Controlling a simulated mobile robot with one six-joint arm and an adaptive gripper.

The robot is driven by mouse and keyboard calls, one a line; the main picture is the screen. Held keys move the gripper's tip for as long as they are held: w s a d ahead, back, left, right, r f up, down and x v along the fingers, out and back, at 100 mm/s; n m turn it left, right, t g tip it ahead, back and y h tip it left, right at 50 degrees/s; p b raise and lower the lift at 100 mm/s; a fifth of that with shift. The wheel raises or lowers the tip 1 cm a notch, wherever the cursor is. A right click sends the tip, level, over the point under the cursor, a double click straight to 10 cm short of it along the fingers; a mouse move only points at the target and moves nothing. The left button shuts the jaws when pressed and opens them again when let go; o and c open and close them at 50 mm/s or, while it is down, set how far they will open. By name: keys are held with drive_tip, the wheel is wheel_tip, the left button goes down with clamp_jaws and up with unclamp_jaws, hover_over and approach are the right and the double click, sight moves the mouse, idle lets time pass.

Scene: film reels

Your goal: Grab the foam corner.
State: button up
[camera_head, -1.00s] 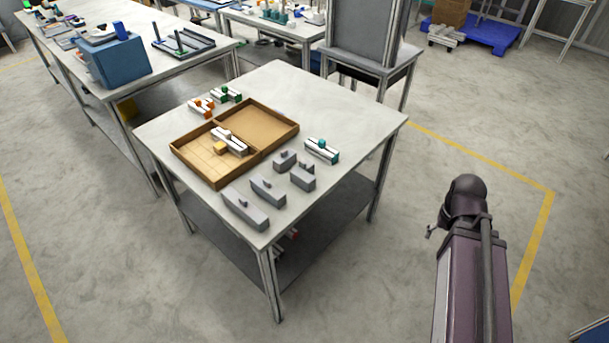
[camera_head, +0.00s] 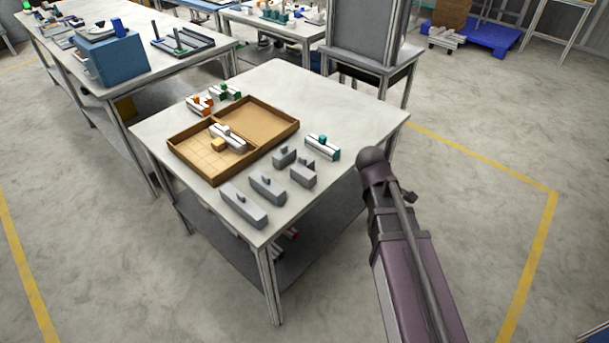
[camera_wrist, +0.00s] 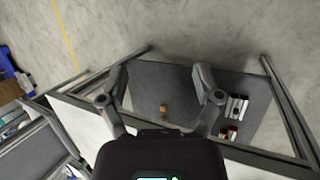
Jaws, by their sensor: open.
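I cannot tell for sure which piece is the foam corner. Several grey block pieces stand on the tabletop in the head view: a long one (camera_head: 244,208) at the front, another (camera_head: 267,189) behind it, and shorter ones (camera_head: 303,175) to the right. A small orange-brown piece (camera_wrist: 163,108) lies on the lower shelf in the wrist view, too small to make out. My gripper (camera_wrist: 160,74) is open and empty, its fingers apart with the shelf seen between and below them. In the head view my arm reaches up beside the table's right side; the gripper itself is not clear there.
A teal-topped part (camera_head: 322,147) stands near the right edge. Red and white parts (camera_wrist: 235,107) lie on the shelf (camera_wrist: 180,85). The table's far right is clear.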

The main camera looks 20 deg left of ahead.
drive_tip(key=w+a+n+t+h+b, duration=0.25)
drive_tip(key=a+n+t, duration=0.25)
drive_tip(key=a+n, duration=0.9)
drive_tip(key=n+t+y+b, duration=0.2)
drive_tip(key=n+t+b, duration=0.1)
drive_tip(key=n+t, duration=0.1)
approach(301, 158)
drive_tip(key=s, duration=0.2)
drive_tip(key=shift+s+r, duration=0.3)
drive_tip(key=shift+s, duration=0.1)
drive_tip(key=shift+s+a+r+n+t, duration=0.1)
drive_tip(key=shift+s+a+n+t, duration=0.1)
drive_tip(key=shift+a+n+t, duration=0.15)
drive_tip(key=b+x, duration=0.3)
drive_tip(key=x, duration=0.4)
drive_tip(key=shift+w+f, duration=0.25)
drive_tip(key=shift+w+d+f, duration=0.1)
drive_tip(key=shift+w+d, duration=0.15)
drive_tip(key=shift+w, duration=0.2)
drive_tip(key=shift+w, duration=0.1)
drive_tip(key=shift+b+x, duration=1.1)
drive_tip(key=shift+x, duration=1.4)
